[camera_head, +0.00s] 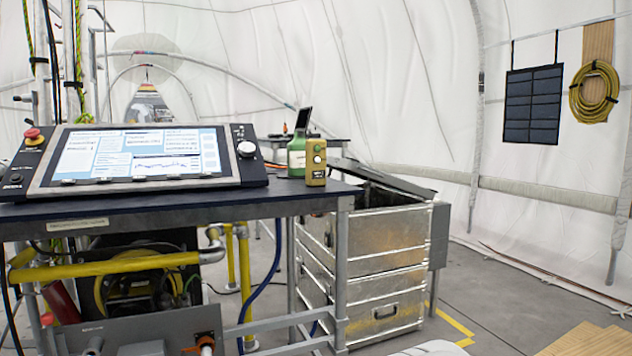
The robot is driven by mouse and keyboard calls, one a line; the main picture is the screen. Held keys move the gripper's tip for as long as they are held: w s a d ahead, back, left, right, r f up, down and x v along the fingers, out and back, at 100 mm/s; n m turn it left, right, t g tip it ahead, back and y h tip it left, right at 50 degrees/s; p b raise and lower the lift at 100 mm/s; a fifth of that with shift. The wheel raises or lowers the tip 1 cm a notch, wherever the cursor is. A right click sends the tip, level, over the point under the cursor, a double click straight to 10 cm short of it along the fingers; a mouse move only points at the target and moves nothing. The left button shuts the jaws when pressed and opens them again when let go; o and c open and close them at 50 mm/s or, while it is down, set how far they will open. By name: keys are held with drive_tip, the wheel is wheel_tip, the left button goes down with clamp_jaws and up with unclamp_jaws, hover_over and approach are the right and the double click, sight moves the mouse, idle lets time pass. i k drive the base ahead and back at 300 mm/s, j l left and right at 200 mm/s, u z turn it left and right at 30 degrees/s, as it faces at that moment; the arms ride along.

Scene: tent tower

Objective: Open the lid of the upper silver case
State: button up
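The upper silver case (385,240) stands right of the dark table, stacked on a lower silver case (385,308) with a handle on its face. A dark, slanted panel that looks like its lid (385,174) runs along the top, with a dark gap between it and the case's front rim. I cannot tell how far the lid is open. The table and the items on it hide part of the case's left side. My gripper is not in view.
A solar panel (532,104) hangs on the tent wall.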

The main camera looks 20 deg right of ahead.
sight(350, 166)
drive_tip(key=i+l, duration=0.1)
drive_tip(key=l, duration=0.2)
drive_tip(key=i+l, duration=0.15)
drive_tip(key=l, duration=0.2)
drive_tip(key=i+l, duration=0.1)
drive_tip(key=l, duration=0.2)
drive_tip(key=i+l, duration=0.15)
drive_tip(key=l, duration=0.15)
